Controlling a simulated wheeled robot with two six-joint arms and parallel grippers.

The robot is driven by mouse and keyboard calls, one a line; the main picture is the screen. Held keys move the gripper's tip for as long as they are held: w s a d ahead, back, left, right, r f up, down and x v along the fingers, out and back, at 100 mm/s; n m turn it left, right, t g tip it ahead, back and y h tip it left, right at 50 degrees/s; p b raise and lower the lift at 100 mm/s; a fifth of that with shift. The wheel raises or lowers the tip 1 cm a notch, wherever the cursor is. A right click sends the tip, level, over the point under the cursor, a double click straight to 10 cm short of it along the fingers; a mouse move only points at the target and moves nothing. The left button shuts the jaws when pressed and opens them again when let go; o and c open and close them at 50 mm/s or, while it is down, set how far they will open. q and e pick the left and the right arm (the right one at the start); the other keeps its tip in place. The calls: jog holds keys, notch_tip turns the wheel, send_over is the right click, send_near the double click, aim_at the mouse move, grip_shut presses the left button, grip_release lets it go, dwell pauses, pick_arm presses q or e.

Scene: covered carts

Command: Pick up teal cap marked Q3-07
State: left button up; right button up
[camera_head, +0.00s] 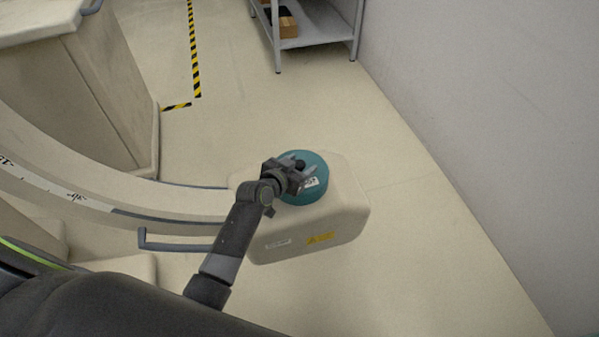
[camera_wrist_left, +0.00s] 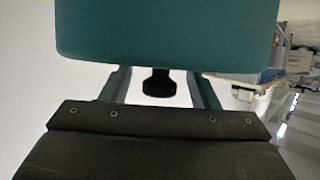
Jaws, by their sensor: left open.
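The teal cap (camera_head: 320,173) sits on the rounded beige housing (camera_head: 346,208) at the end of a curved beige arm. A white label shows on the cap, too small to read. In the left wrist view the teal cap (camera_wrist_left: 165,35) fills the top, and a small black knob (camera_wrist_left: 160,84) shows between the fingers. My left gripper (camera_head: 303,166) is open over the cap, with its fingers on either side of the dark knob. I cannot tell whether they touch it. My right gripper is not in view.
The curved beige arm (camera_head: 150,198) with scale marks runs left, and a grey handle (camera_head: 180,246) sticks out below it. A beige cabinet (camera_head: 80,95) stands at left and a metal shelf (camera_head: 315,35) at the back. A wall (camera_head: 490,120) bounds the right; the floor between is clear.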

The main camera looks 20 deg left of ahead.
pick_arm(q)
jog(key=shift+c, duration=0.4)
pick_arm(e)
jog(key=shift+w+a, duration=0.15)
pick_arm(q)
jog(key=c, duration=1)
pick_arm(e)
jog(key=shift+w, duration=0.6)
pick_arm(q)
jog(key=shift+r, duration=0.1)
jog(key=shift+c, duration=0.2)
